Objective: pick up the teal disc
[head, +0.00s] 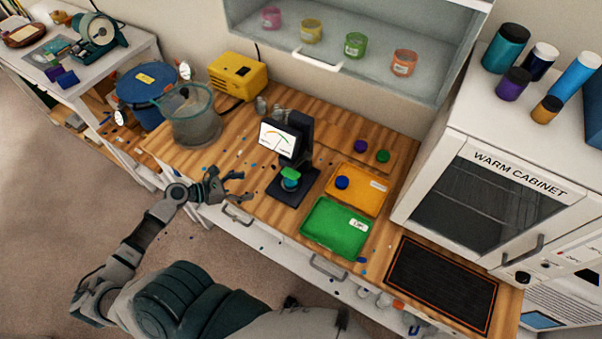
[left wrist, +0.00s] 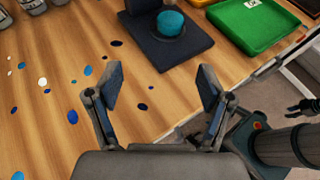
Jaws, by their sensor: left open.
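The teal disc (head: 291,184) rests on the black base of the gauge stand (head: 283,140); a green piece (head: 289,173) shows just above it in the head view. In the left wrist view the teal disc (left wrist: 171,22) sits on a round pad of the dark base (left wrist: 160,45), near the top of the picture. My left gripper (head: 239,186) is open and empty over the wooden counter, left of the stand and apart from the disc. Its spread fingers (left wrist: 160,84) show in the wrist view. A dark gripper-like hand (left wrist: 303,108), possibly my right, shows at that view's right edge.
A green tray (head: 318,242) and an orange tray (head: 370,203) holding a blue disc (head: 342,182) lie right of the stand. A clear pot (head: 192,118) stands to its left. Small coloured flecks dot the counter (left wrist: 60,70). The warm cabinet (head: 490,190) is at the right.

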